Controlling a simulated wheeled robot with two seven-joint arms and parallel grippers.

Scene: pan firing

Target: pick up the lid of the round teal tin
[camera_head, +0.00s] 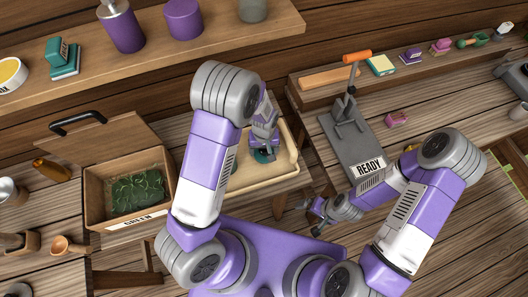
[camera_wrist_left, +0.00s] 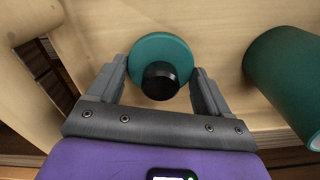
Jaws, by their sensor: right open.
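The teal round lid (camera_wrist_left: 150,52) with a black knob (camera_wrist_left: 160,82) shows in the left wrist view, between the two fingers of my left gripper (camera_wrist_left: 160,75). The fingers stand wide at either side, with clear gaps to the knob; whether the tips touch the lid's rim I cannot tell. In the head view my left gripper (camera_head: 263,150) points down over the wooden tray (camera_head: 240,180), largely covering the teal lid (camera_head: 264,156). A teal cylinder (camera_wrist_left: 290,75), perhaps the tin's body, lies to the right in the wrist view. My right gripper (camera_head: 320,212) is open and empty, in front of the grey press.
A box (camera_head: 97,197) with green contents and a raised lid stands left of the tray. A grey lever press (camera_head: 352,133) with a READY label stands to the right. A shelf (camera_head: 225,40) with purple containers runs behind.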

